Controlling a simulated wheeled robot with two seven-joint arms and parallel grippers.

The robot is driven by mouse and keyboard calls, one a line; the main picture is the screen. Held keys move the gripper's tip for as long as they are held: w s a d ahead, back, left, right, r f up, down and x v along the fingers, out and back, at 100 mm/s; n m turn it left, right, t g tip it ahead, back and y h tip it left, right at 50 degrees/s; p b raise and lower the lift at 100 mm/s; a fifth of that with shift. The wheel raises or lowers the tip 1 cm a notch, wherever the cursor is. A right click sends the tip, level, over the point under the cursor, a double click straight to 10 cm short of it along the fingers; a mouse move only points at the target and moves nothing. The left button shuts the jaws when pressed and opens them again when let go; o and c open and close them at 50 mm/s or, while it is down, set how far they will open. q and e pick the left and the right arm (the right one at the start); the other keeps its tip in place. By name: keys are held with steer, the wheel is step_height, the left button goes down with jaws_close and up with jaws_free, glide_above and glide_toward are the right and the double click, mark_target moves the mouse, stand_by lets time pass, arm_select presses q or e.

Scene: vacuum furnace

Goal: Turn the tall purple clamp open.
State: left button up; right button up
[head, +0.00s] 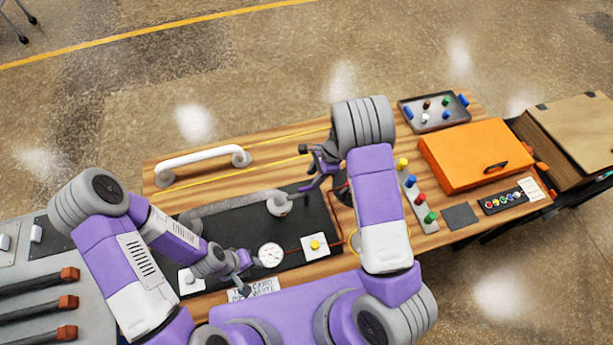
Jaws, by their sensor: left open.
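My left gripper (241,289) is open at the front edge of the black panel (240,235), just left of the round white gauge (270,255). A small purple part shows beside its fingers. I cannot tell whether this is the gripper or a clamp. My right arm reaches over the panel's right end and hides much of what lies under it. A dark and purple shape (322,164) shows left of its elbow. I cannot tell whether it is my right gripper or the tall purple clamp. No clamp can be made out for certain.
A yellow button box (315,244) is right of the gauge. Coloured knobs (420,198), an orange case (475,156) and a tray (410,115) are at the right.

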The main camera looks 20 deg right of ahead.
mark_target(307, 187)
steer(key=x, duration=0.6)
jaws_close()
